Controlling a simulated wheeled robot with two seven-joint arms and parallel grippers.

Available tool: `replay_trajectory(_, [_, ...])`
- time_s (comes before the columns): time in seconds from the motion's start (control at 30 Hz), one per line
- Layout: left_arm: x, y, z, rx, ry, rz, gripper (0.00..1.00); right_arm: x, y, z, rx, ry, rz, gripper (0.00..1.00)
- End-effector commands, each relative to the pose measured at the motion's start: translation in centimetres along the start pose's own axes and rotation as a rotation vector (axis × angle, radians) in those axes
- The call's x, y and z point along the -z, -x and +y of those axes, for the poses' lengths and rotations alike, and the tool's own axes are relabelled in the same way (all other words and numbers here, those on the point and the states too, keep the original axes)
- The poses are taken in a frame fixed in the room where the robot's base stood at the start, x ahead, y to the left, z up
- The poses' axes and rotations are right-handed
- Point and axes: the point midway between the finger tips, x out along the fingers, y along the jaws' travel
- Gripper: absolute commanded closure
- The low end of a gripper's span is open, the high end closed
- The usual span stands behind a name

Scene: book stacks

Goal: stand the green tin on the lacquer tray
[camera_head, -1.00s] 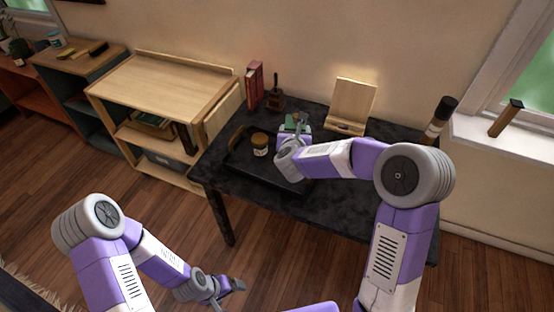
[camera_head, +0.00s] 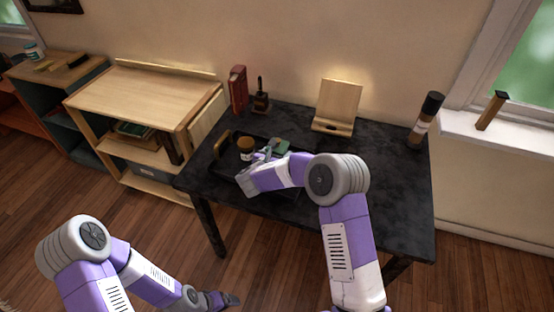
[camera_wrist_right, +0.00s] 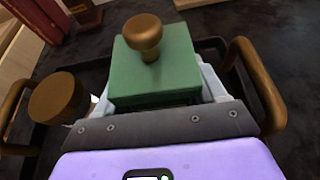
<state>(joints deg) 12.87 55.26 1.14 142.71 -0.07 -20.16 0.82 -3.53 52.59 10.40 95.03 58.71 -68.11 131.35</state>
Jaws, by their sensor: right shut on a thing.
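The green tin (camera_head: 281,146) has a square lid with a round brass knob and is upright. My right gripper (camera_head: 268,153) is shut on it; in the right wrist view the tin (camera_wrist_right: 157,75) sits between the pale fingers. The tin is over the dark lacquer tray (camera_head: 222,166), between the tray's two brass handles in the wrist view. Its base is hidden, so I cannot tell whether it touches the tray. My left gripper (camera_head: 228,299) hangs low in front of the table, away from the tin; its jaws are unclear.
A brown-lidded jar (camera_head: 246,146) stands on the tray, close left of my right gripper. Behind are red books (camera_head: 238,90), a small dark wooden object (camera_head: 261,100) and a wooden stand (camera_head: 338,106). A dark-capped cylinder (camera_head: 424,118) stands at right. The table's right part is clear.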

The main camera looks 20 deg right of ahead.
Motion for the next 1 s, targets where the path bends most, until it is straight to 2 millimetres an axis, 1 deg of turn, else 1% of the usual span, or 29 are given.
replay_trajectory(0.03, [0.02, -0.44, -0.17, 0.0, 0.0, 0.0, 0.11, 1.04, -0.45, -0.04, 0.002, 0.001, 0.001, 0.61])
replay_trajectory(0.1, [0.03, -0.61, -0.23, 0.0, 0.0, 0.0, 0.11, 1.67, -0.71, -0.04, 0.001, 0.002, 0.0, 0.61])
replay_trajectory(0.33, [0.02, -0.51, -0.19, 0.0, 0.0, 0.0, 0.11, 1.56, -0.68, -0.02, 0.0, 0.0, -0.002, 0.61])
replay_trajectory(0.53, [0.05, -1.12, -0.42, 0.0, 0.0, 0.0, 0.11, 2.0, -0.85, 0.0, 0.0, 0.0, -0.001, 0.61])
replay_trajectory(0.57, [0.05, -1.06, -0.4, 0.0, 0.0, 0.0, 0.11, 1.99, -0.83, -0.01, 0.0, 0.0, 0.0, 0.27])
replay_trajectory(0.7, [0.04, -0.97, -0.37, 0.0, 0.0, 0.0, 0.11, 1.9, -0.79, -0.01, -0.001, 0.0, 0.0, 0.05])
replay_trajectory(1.0, [0.04, -0.89, -0.34, 0.0, 0.0, 0.0, 0.11, 1.84, -0.77, -0.01, 0.0, 0.0, 0.0, 0.04])
